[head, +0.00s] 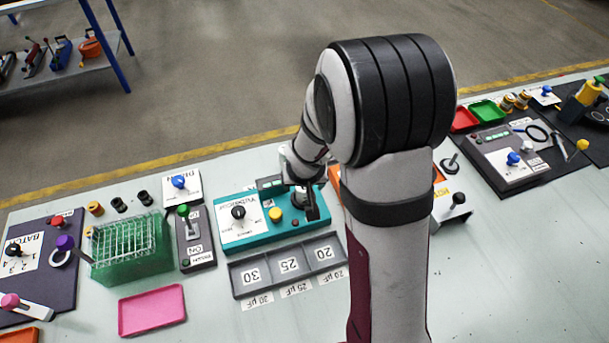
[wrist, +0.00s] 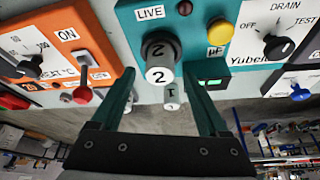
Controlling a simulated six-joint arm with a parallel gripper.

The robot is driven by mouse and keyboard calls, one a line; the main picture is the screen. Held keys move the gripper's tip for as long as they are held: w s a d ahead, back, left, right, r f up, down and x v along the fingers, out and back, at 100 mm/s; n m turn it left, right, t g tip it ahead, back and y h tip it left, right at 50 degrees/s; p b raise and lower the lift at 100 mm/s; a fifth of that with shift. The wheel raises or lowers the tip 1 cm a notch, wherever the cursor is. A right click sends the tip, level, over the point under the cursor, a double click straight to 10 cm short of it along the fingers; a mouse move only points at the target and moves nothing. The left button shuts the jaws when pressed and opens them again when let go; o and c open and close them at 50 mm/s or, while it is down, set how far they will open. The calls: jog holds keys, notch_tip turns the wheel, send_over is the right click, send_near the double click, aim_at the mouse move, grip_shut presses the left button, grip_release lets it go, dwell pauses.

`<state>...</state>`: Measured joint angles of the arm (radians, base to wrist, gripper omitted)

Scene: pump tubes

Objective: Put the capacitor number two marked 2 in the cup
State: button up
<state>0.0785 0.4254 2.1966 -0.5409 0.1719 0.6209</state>
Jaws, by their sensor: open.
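The capacitor marked 2 (wrist: 159,74) stands at the teal Yubeler box in the wrist view, with a white end and a dark body, both showing a 2. My gripper (wrist: 158,80) is open, with one teal finger on each side of this capacitor and visible gaps to it. A second white piece marked 1 (wrist: 172,96) shows just behind. In the head view my gripper (head: 310,206) is over the right part of the teal box (head: 228,238) and hides the capacitors. Small dark cylinders (head: 119,204) stand at the back left; I cannot tell whether one is the cup.
A grey tray (head: 236,281) with compartments labelled 30, 25 and 20 lies in front of the box. A green tube rack (head: 130,262) and pink tray (head: 152,310) are to the left. An orange panel (wrist: 45,15) with a switch borders the box in the wrist view.

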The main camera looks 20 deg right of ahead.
jog(key=v, duration=0.9)
jog(key=s+a+r+m+g+y, duration=0.1)
jog(key=s+a, duration=0.1)
jog(key=s, duration=0.6)
jog(key=s+a+r+g+y, duration=0.1)
jog(key=s+a+r+g, duration=0.1)
jog(key=s, duration=0.5)
jog(key=s+a+r+m+g+y, duration=0.1)
jog(key=s+a+r, duration=0.1)
jog(key=s, duration=0.6)
jog(key=shift+s+a+m+g, duration=0.3)
jog(key=shift+s+a, duration=0.05)
jog(key=shift+a, duration=0.3)
